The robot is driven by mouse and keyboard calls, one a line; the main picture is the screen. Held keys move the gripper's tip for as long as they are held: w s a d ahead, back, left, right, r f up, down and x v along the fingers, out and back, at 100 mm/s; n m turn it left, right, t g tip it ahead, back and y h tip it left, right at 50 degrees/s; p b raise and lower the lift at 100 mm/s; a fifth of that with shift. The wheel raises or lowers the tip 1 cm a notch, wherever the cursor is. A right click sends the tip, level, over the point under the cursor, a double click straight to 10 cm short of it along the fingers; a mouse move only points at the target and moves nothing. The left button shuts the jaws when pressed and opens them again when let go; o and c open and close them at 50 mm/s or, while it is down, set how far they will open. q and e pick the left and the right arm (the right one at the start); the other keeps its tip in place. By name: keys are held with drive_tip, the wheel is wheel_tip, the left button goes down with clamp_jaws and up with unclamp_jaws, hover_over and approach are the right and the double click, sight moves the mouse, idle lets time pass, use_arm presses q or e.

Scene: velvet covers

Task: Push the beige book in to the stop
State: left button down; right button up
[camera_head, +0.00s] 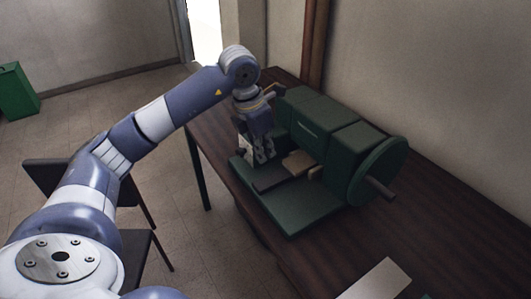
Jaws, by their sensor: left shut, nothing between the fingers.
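The beige book (298,163) lies flat on the green machine (300,208) on the table, in front of the machine's raised blocks. A dark flat plate (270,178) lies just in front and to the left of it. My left gripper (264,158) points down over the left part of the machine, left of the book. It is shut and empty. A gap shows between its fingertips and the book, but whether the tips touch the plate cannot be told. My right gripper is out of view.
A large green wheel with a shaft (381,188) stands at the machine's right end. The brown table (440,235) runs along the wall, with a pale sheet (378,280) at the front. Dark chairs (137,262) stand left, and a green bin (17,93) stands far left.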

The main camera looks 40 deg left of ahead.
sight(290, 166)
use_arm(q)
drive_tip(key=c, duration=2.1)
unclamp_jaws()
drive_tip(key=o, duration=0.5)
drive_tip(key=shift+w+r, duration=0.1)
drive_tip(key=shift+w, duration=0.05)
drive_tip(key=shift+c, duration=0.2)
drive_tip(key=o, duration=1.2)
drive_tip(key=w+p, duration=0.2)
drive_tip(key=w+t+p, duration=0.1)
drive_tip(key=shift+w+d+r+h+p, duration=0.2)
drive_tip(key=shift+w+d+h+p, duration=0.1)
drive_tip(key=shift+w+d, duration=0.1)
drive_tip(key=shift+w+f+t, duration=0.25)
drive_tip(key=shift+w+t, duration=0.05)
drive_tip(key=shift+w, duration=0.2)
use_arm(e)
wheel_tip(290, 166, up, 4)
use_arm(q)
drive_tip(key=shift+f, duration=0.1)
drive_tip(key=p+x, duration=0.3)
drive_tip(key=x, duration=0.7)
drive_tip(key=shift+w+f, duration=0.15)
drive_tip(key=shift+f, duration=0.2)
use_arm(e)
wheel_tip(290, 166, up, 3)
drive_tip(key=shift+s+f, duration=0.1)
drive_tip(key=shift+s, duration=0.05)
